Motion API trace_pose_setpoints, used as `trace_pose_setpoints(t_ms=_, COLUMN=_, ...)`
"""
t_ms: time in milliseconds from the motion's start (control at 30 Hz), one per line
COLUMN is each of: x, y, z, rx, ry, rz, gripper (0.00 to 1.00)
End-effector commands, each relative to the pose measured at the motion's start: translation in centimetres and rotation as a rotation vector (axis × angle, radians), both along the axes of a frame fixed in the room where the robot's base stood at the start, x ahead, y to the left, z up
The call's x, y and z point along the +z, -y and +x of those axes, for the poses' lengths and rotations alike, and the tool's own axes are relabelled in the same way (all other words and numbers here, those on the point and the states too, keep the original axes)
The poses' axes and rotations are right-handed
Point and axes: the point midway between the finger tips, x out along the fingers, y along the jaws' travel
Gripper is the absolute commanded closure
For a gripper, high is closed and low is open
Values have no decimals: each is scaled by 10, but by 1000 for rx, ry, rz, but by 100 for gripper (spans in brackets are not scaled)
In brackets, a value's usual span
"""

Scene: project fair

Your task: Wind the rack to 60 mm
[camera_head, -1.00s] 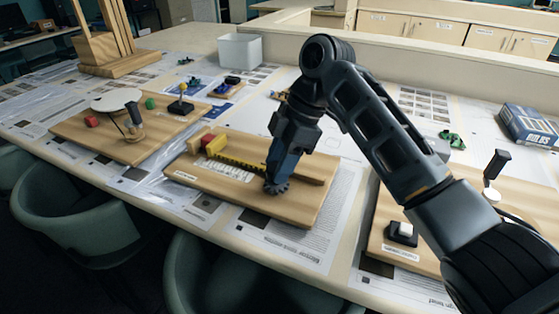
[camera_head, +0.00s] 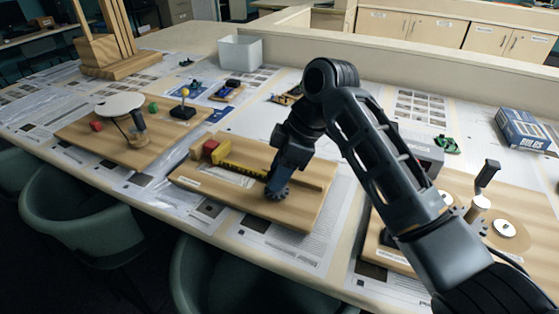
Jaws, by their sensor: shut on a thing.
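The yellow toothed rack (camera_head: 242,170) lies on a wooden board (camera_head: 310,215) in the middle of the table. A red block (camera_head: 211,147) stands by its left end. A dark pinion gear (camera_head: 279,193) sits at the rack's right end, near the board's front edge. My gripper (camera_head: 281,181) points down over the pinion and is shut on its top; the fingers hide what they grip there. A white label strip lies in front of the rack, with its print too small to read. I cannot read the rack's position in millimetres.
At left, another board (camera_head: 80,137) holds a white disc and crank. At right, a board (camera_head: 515,205) with gears and a handle lies partly behind my arm. A blue box (camera_head: 523,128) and white bin (camera_head: 240,52) stand farther back. Chairs line the front edge.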

Motion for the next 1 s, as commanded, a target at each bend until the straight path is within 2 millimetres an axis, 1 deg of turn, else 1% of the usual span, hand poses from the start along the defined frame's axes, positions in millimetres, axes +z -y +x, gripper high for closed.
trace_pose_setpoints(t_ms=33, x=5, y=0, z=-1, rx=-45, ry=-1, rz=1, gripper=87)
trace_pose_setpoints(t_ms=1000, x=0, y=-3, z=-6, rx=-966, ry=1, rz=1, gripper=87)
